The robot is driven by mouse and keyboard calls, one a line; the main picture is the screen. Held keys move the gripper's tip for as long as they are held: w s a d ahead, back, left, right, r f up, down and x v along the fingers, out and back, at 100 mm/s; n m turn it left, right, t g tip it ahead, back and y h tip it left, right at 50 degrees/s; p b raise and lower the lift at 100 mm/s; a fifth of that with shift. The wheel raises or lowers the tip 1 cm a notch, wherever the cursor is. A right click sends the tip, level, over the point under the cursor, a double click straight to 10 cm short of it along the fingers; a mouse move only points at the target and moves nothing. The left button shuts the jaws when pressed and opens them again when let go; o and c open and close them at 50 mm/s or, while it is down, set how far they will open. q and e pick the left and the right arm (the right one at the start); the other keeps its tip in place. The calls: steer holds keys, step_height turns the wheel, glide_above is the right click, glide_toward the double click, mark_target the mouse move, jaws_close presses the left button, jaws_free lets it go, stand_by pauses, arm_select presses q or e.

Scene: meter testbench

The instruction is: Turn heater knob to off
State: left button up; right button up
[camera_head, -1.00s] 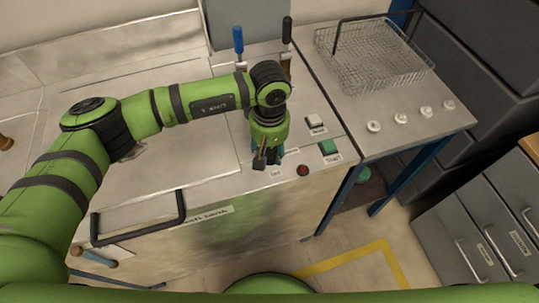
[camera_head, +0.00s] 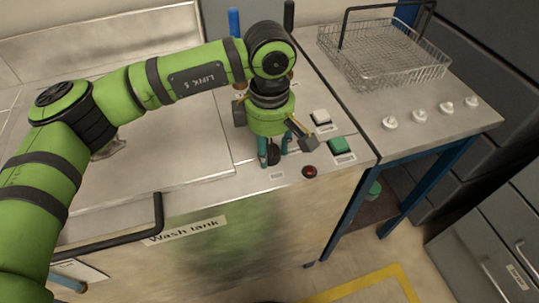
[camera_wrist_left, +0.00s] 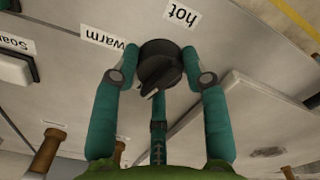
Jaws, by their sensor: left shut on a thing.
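The heater knob (camera_head: 273,155) is a dark round knob on the wash tank's top near its front edge. It also shows in the left wrist view (camera_wrist_left: 160,64), with a raised ridge pointing toward the lower left there. Labels reading "hot" (camera_wrist_left: 183,14) and "warm" (camera_wrist_left: 108,40) appear upside down around it. My left gripper (camera_head: 274,157) points down over the knob, its teal fingers on either side. In the wrist view the left gripper (camera_wrist_left: 162,75) is shut on the knob. An "off" label is not readable. My right gripper is not in view.
A red button (camera_head: 310,172), a green switch (camera_head: 340,145) and a white switch (camera_head: 321,117) sit close right of the gripper. A black handle (camera_head: 158,215) is at front left. A wire basket (camera_head: 385,55) and several white knobs (camera_head: 390,122) are on the side table.

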mark_target(270, 146)
arm_select(q)
steer(key=shift+s+f+n+b, duration=0.1)
steer(key=shift+f+n+b, duration=0.05)
steer(key=shift+n+b, duration=0.6)
steer(key=shift+s+f+n+b, duration=0.1)
steer(key=shift+n+b, duration=0.4)
steer(key=shift+n, duration=0.35)
steer(key=o, duration=1.2)
steer(key=shift+c, duration=0.2)
steer(key=shift+w+r, duration=0.1)
steer(key=shift+w, duration=0.05)
steer(key=shift+r, duration=0.15)
steer(key=shift+r, duration=0.25)
step_height(270, 146, up, 11)
steer(key=shift+r, duration=0.15)
